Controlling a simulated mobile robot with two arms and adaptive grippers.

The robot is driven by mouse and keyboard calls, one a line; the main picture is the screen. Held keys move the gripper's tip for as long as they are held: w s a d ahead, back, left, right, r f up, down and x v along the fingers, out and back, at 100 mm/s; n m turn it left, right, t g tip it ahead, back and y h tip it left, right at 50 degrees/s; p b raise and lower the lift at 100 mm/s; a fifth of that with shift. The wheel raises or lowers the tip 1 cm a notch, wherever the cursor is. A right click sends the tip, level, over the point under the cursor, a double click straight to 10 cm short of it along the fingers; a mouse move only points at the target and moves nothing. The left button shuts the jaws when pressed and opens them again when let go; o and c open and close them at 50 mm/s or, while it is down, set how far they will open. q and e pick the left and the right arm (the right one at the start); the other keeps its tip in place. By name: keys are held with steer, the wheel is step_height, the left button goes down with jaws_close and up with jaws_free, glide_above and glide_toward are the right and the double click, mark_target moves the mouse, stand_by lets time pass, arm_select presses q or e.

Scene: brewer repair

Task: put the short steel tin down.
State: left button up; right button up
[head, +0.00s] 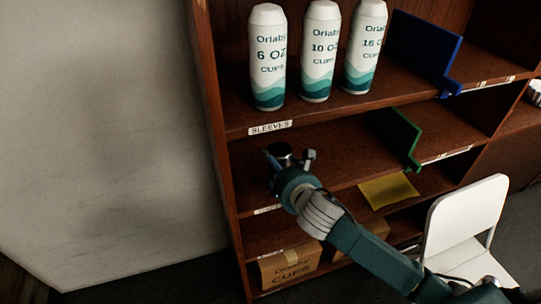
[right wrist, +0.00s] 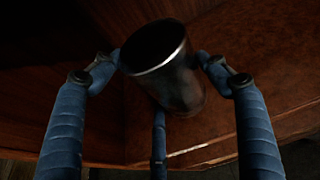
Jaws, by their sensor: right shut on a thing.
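The short steel tin (right wrist: 178,80) is a dark, shiny cylinder with a bright rim in the right wrist view. My right gripper (right wrist: 170,66) is shut on it, with blue fingers at its left and right sides and a third finger below. In the head view, my right gripper (head: 290,160) reaches into the left part of the middle shelf (head: 345,150). The tin (head: 280,149) is mostly hidden there by the gripper. I cannot tell whether its base touches the shelf board. My left gripper is not in view.
Several Orlaby cup sleeves, such as the 6 oz one (head: 268,60), stand on the shelf above. A green divider (head: 402,135) stands to the right on the middle shelf. A yellow cloth (head: 388,191) and cardboard boxes (head: 290,266) lie below. A white chair (head: 466,225) stands at right.

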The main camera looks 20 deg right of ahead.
steer(key=shift+f+p+x, duration=0.15)
steer(key=shift+p+x, duration=0.1)
steer(key=shift+x, duration=1.6)
steer(key=shift+f+p+x, duration=0.15)
steer(key=shift+p+x, duration=0.05)
steer(key=shift+x, duration=1.7)
steer(key=shift+s, duration=0.15)
steer(key=o, duration=1.3)
steer(key=shift+f, duration=0.1)
steer(key=shift+o, duration=0.2)
steer(key=v, duration=1.2)
